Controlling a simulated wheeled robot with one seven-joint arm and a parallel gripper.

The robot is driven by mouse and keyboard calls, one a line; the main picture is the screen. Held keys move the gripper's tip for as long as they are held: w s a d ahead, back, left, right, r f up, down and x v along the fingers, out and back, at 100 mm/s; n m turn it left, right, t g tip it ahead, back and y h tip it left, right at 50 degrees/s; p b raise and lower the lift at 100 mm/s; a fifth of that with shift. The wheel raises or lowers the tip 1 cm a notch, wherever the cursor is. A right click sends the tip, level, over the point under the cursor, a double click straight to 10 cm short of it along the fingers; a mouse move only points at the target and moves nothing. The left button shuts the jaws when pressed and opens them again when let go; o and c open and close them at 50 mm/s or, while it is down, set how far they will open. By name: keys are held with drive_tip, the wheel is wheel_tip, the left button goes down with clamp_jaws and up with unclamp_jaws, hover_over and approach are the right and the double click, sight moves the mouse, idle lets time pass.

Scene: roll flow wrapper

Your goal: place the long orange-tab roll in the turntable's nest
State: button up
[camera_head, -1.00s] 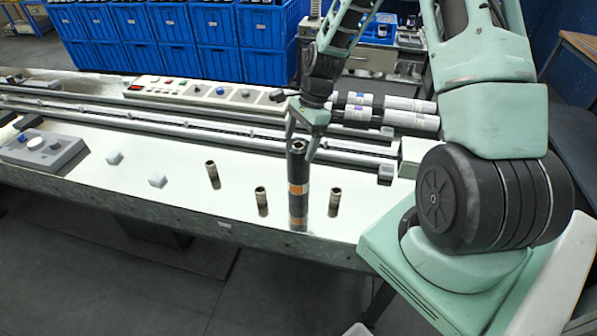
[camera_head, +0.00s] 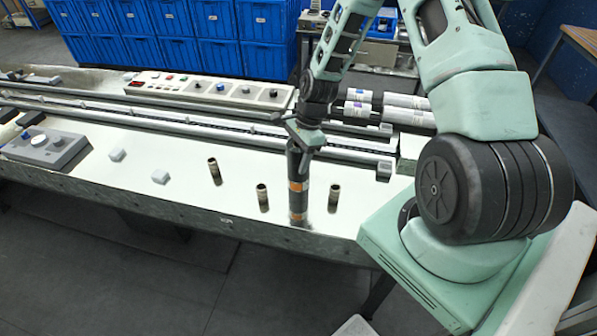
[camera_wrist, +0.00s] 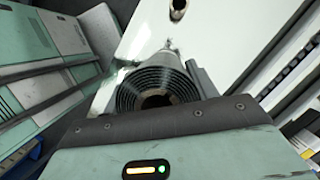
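The long orange-tab roll (camera_head: 297,187) is a dark tube with an orange band. It stands upright at the front right of the shiny bench. My gripper (camera_head: 299,140) is directly over its upper end and hides its top in the head view. In the wrist view the roll's wound end (camera_wrist: 142,93) faces the camera, with a grey finger close along its right side. Whether the fingers press on the roll cannot be told. I cannot make out the turntable or its nest in either view.
Short brown-topped tubes (camera_head: 213,168) stand near the roll on both sides. White blocks (camera_head: 160,177) and a grey knob box (camera_head: 45,148) lie to the left. Metal rails (camera_head: 200,128), a button panel (camera_head: 205,90) and white-and-black rolls (camera_head: 405,115) are behind.

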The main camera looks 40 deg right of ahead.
clamp_jaws()
drive_tip(key=shift+r, duration=0.15)
